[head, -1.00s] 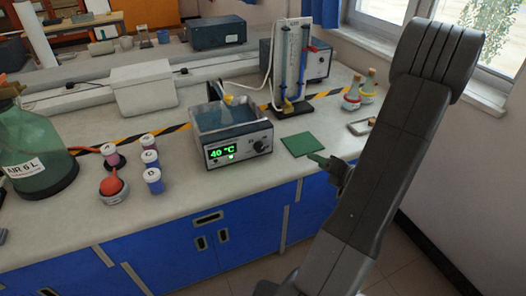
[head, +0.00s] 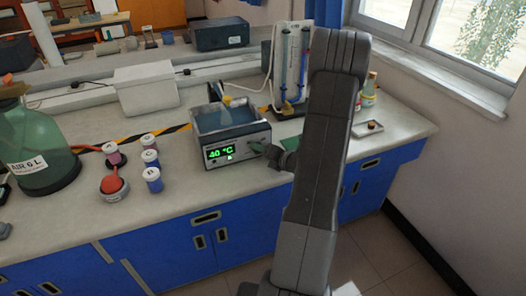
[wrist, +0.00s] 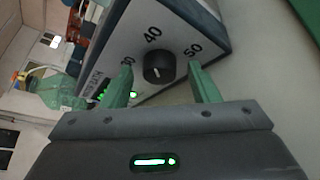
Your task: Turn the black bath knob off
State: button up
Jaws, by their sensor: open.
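The black bath knob (wrist: 158,67) sits on the front panel of the water bath, with the marks 40 and 50 printed around it and a third mark partly hidden by a finger. The water bath (head: 222,122) stands on the bench, and its green display (head: 220,153) reads 40 °C. My gripper (wrist: 162,82) is open, its two green fingers on either side of the knob in the wrist view, and I cannot tell whether they touch it.
Several small jars (head: 151,159) and a red bulb (head: 112,184) stand left of the bath. A big green bottle (head: 38,155) stands at the far left. A flowmeter stand (head: 290,70) is behind my arm. A small tray (head: 367,128) lies at the right.

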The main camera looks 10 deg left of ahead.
jog(key=c, duration=1)
